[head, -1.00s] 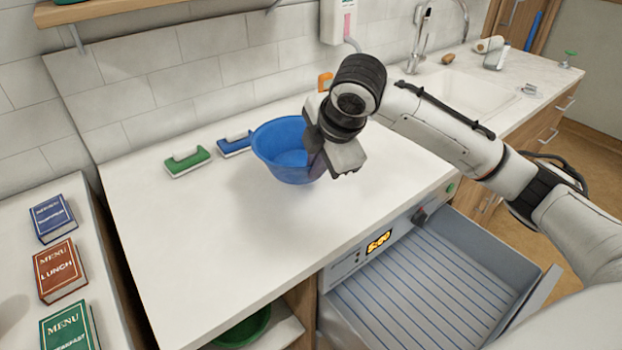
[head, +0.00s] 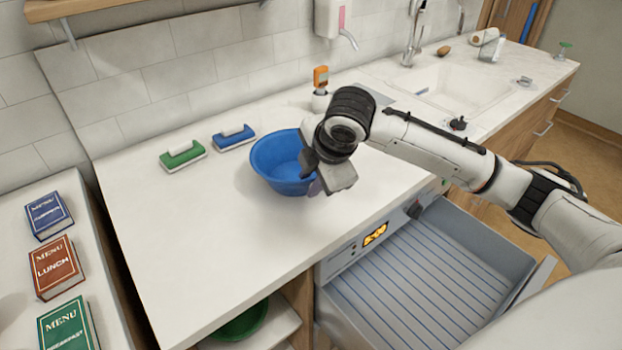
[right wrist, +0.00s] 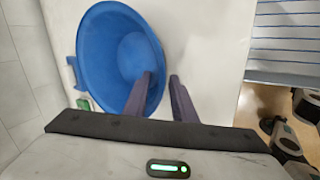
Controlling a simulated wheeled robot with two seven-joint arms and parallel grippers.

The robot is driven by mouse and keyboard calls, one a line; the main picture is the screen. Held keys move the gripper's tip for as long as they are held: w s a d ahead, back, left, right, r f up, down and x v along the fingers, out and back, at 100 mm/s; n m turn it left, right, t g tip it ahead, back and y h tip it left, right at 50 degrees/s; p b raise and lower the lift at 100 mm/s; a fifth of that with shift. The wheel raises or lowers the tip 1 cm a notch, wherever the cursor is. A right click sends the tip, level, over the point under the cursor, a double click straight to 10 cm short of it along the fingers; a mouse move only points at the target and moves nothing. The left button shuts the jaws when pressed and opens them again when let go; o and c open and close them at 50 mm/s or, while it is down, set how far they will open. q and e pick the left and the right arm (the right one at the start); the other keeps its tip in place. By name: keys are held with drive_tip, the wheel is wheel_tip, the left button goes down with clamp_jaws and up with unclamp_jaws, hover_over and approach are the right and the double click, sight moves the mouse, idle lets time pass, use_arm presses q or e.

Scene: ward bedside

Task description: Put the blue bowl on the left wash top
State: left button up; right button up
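The blue bowl (head: 277,165) is upright over the white wash top (head: 200,250) to the left of the sink. It is low, at or just above the surface; I cannot tell if it touches. My right gripper (head: 314,184) is at the bowl's right side. The gripper hides part of the bowl's right side in the head view. My left gripper is not in view.
A green brush (head: 183,156) and a blue brush (head: 234,138) lie behind and left of the bowl. An orange-topped device (head: 320,78) stands near the wall. An open drawer (head: 430,275) is in front. The front left of the top is clear.

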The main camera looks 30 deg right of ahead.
drive_tip(key=shift+r, duration=0.1)
drive_tip(key=v, duration=1.2)
